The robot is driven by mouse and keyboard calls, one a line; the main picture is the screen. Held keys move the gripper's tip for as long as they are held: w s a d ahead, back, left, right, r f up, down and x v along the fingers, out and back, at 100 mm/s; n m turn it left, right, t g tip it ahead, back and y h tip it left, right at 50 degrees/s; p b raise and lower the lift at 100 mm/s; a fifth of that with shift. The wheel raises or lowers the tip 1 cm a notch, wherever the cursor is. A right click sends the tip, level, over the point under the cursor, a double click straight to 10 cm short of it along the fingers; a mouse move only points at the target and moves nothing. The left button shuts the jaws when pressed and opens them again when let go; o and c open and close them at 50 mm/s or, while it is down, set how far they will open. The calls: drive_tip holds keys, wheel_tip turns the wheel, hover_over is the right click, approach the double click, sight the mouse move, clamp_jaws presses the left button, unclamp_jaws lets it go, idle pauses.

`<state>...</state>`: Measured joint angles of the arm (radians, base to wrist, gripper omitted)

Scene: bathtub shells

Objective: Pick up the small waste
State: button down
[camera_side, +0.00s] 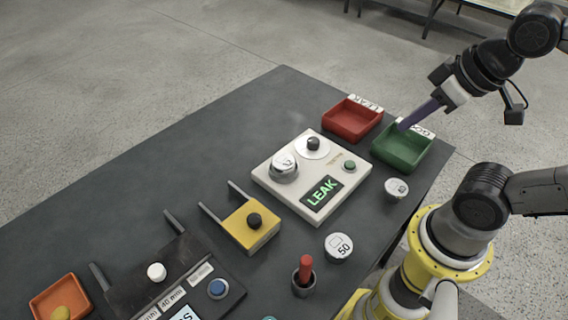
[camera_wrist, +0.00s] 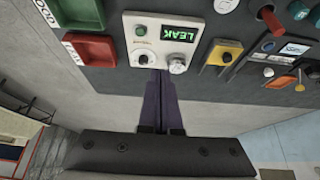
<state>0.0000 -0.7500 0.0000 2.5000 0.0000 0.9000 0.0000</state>
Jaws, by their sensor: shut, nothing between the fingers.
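Nothing in view is clearly marked as the small waste, so I cannot tell which item it is. A white tester (camera_side: 272,185) shows LEAK in green on its screen, with a silver round part (camera_side: 284,167) on it. My gripper (camera_side: 404,126) has long purple fingers, shut and empty, above the green tray (camera_side: 413,162) in the side view. In the wrist view, the gripper's fingers (camera_wrist: 160,80) lie side by side, with the tester (camera_wrist: 160,30) beyond them. A red tray (camera_side: 352,133) stands beside the green one; both look empty.
A yellow block (camera_side: 240,232) with a black knob, a tin marked 50 (camera_side: 338,246), a smaller tin (camera_side: 396,188) and a red stick (camera_side: 305,267) in a dark cup stand nearby. An orange tray (camera_side: 42,302) holds a yellow piece (camera_side: 60,313). The table's far left is clear.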

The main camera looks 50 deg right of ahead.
idle(0.3)
unclamp_jaws()
idle(0.4)
